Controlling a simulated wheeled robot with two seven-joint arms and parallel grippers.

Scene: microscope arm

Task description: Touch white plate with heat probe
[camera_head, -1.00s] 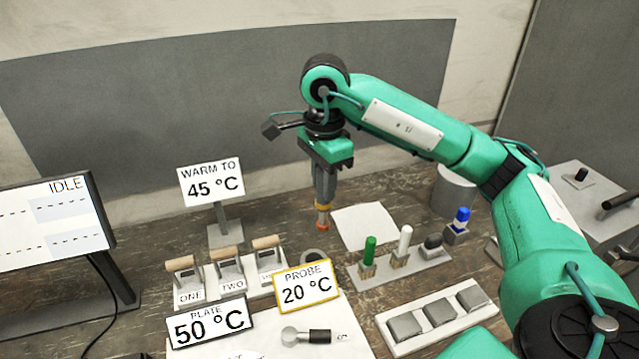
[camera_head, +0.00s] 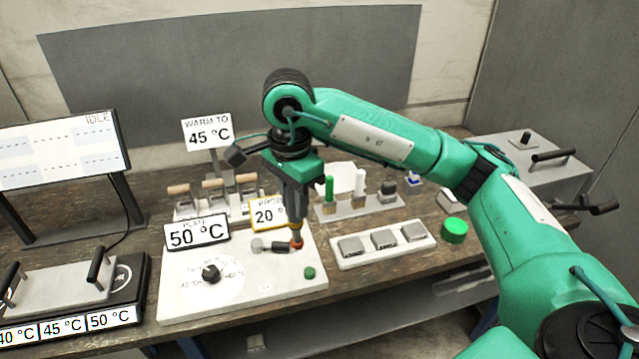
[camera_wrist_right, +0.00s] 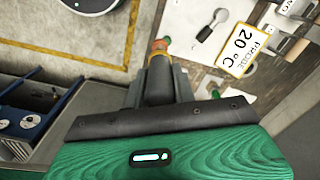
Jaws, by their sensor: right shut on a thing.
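My right gripper (camera_head: 297,215) is shut on the heat probe (camera_head: 296,240), a short tool with an orange and red tip pointing down. In the right wrist view the probe (camera_wrist_right: 158,47) sticks out between the gripper's fingers (camera_wrist_right: 158,80). The white plate (camera_head: 235,308) is a flat panel on the bench with a black dial (camera_head: 210,273) and a green button (camera_head: 309,272). In the head view the probe tip overlaps the panel's right part. I cannot tell whether it touches. A sign reading PLATE 50 °C (camera_head: 197,234) stands at its back. My left gripper is out of view.
A PROBE 20 °C sign (camera_head: 266,214) is partly hidden behind my gripper. A row of grey blocks (camera_head: 384,240) sits to the right. A black-framed unit with handles (camera_head: 60,285) stands left.

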